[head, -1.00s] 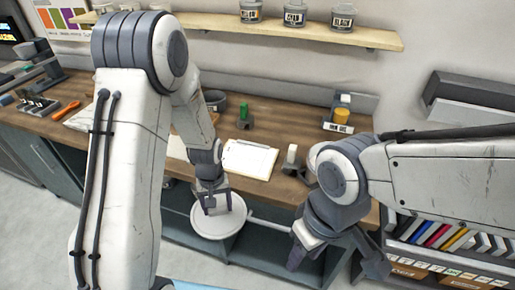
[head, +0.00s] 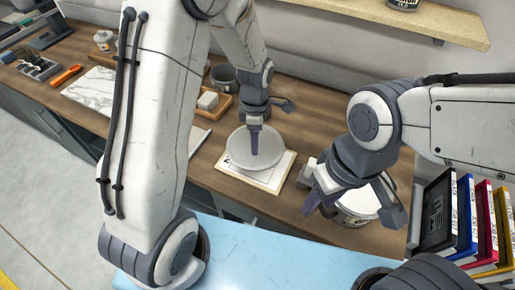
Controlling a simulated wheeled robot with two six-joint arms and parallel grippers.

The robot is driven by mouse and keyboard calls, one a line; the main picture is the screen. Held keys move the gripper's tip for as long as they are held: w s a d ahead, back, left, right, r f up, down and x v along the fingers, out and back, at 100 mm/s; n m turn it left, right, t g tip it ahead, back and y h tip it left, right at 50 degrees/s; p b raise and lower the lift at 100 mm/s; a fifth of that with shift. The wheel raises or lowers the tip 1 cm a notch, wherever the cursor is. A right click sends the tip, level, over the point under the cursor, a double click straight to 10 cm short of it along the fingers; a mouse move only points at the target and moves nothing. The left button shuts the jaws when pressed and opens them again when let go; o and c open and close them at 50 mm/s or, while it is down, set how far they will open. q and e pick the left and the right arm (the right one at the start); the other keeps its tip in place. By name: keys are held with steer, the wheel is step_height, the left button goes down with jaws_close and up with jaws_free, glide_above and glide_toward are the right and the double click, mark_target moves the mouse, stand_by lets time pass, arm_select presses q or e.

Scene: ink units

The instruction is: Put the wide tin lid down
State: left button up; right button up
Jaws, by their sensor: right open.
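The wide tin lid (head: 238,150) is a pale round disc over the clipboard with white paper (head: 268,181) on the wooden bench. My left gripper (head: 255,150) comes down from above onto the lid's middle and is shut on it. The lid looks about level; I cannot tell whether it touches the clipboard or hangs just above it. My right gripper (head: 352,208) is open, its fingers spread at a wide pale tin (head: 360,203) with a dark label near the bench's front edge. The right gripper and wrist hide part of that tin.
A wooden tray with a white block (head: 208,100) and a grey pot (head: 223,76) stand behind my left arm. A marble slab (head: 103,90) and an orange-handled tool (head: 66,75) lie at left. Coloured binders (head: 485,215) stand at right. A light blue surface (head: 250,255) lies in front.

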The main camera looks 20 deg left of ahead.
arm_select(q)
step_height(320, 180, down, 2)
steer(key=shift+d+f, duration=0.15)
steer(key=shift+f, duration=0.1)
step_height(320, 180, down, 4)
steer(key=shift+f+p, duration=0.1)
steer(key=shift+p, duration=0.5)
steer(key=shift+f, duration=0.2)
